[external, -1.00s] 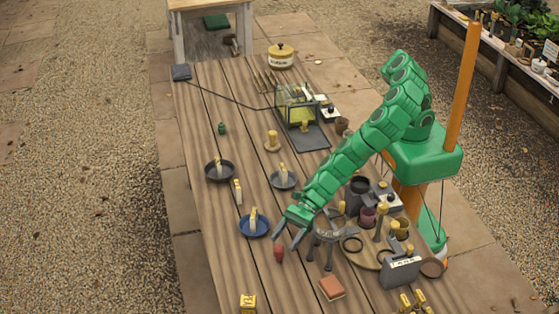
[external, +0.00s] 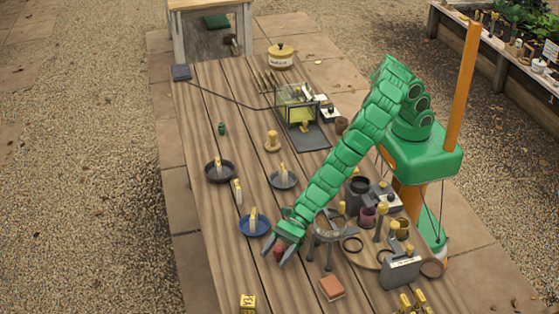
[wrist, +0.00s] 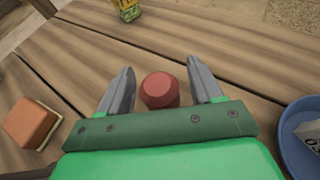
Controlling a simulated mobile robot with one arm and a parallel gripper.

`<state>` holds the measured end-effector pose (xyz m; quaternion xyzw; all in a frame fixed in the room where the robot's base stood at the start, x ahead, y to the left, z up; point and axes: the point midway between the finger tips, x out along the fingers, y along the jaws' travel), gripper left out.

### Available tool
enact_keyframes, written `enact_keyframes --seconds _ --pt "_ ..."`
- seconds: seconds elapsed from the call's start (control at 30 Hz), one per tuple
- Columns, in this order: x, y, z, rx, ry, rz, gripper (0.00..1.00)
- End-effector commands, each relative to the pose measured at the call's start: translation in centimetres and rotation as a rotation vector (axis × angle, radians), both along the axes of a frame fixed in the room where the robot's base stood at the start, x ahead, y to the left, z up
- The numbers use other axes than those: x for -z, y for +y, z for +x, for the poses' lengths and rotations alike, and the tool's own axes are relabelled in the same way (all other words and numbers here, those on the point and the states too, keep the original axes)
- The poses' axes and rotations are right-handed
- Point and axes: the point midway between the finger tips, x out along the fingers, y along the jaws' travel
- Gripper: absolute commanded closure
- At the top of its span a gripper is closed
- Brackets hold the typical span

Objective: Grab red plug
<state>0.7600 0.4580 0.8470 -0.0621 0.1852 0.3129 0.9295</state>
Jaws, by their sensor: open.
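The red plug (external: 279,249) stands on the wooden table, near the middle of its width in the external view. In the wrist view the red plug (wrist: 160,90) shows its flat round top between my two grey fingers. My gripper (external: 280,256) is open and low over the table, with one finger on each side of the plug. In the wrist view my gripper (wrist: 168,86) has a gap between each finger and the plug, with the smaller gap at the left. The lower part of the plug is partly hidden by my gripper.
A blue dish (external: 254,225) lies just left of my gripper. An orange-brown block (external: 332,288) lies to the front right. A grey horseshoe-shaped stand (external: 328,230) is close on the right.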

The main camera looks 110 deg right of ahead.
Motion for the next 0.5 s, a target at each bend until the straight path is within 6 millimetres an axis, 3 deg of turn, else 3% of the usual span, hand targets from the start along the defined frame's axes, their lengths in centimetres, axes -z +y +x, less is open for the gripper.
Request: enact_keyframes --seconds 0.27,0.5 --pt "0.07 0.07 0.10 0.000 0.000 0.000 0.35" --pt "0.05 0.08 0.09 0.000 0.000 0.000 0.69"
